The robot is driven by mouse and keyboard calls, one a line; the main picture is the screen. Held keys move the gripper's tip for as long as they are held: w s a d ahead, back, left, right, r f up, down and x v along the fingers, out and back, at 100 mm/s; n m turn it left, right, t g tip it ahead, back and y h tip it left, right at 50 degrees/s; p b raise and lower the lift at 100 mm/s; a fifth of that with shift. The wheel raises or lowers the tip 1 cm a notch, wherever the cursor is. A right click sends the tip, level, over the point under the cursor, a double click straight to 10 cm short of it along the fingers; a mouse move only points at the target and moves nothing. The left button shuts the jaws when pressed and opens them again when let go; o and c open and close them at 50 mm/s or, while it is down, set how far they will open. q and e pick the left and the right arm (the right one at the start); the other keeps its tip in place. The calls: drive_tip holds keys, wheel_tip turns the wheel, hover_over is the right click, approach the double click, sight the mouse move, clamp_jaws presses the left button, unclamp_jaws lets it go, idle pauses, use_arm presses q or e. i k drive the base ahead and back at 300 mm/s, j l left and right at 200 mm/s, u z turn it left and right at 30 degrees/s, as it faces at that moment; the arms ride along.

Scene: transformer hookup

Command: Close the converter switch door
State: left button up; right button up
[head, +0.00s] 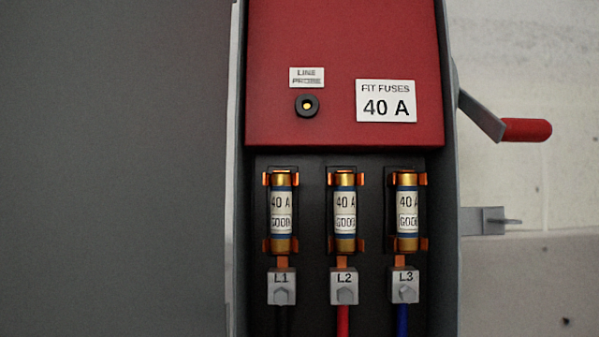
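The converter switch box (447,200) stands open in the head view, with its inside facing me. A large plain grey panel (115,170) fills the left of the view and meets the box's left edge; it looks like the door, swung open to the left. Inside, three fuses sit upright in copper clips above L1, L2 and L3: the left fuse (281,212), the middle fuse (344,212) and the right fuse (407,212). Each reads 40 A; the lower labels appear to read GOOD. Neither of my grippers is in view.
A lever with a red grip (525,130) sticks out from the box's right side. Below it a small grey bracket (484,221) juts right. A red cover (345,50) carries labels and a probe socket (307,105). A pale wall (540,270) lies behind.

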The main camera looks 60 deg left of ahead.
sight(114, 114)
drive_tip(key=k+u, duration=0.3)
drive_tip(key=k+j+u, duration=0.1)
drive_tip(key=u, duration=0.25)
drive_tip(key=k+j+u, duration=0.25)
drive_tip(key=j+u, duration=0.25)
drive_tip(key=j, duration=0.15)
drive_tip(key=k, duration=0.05)
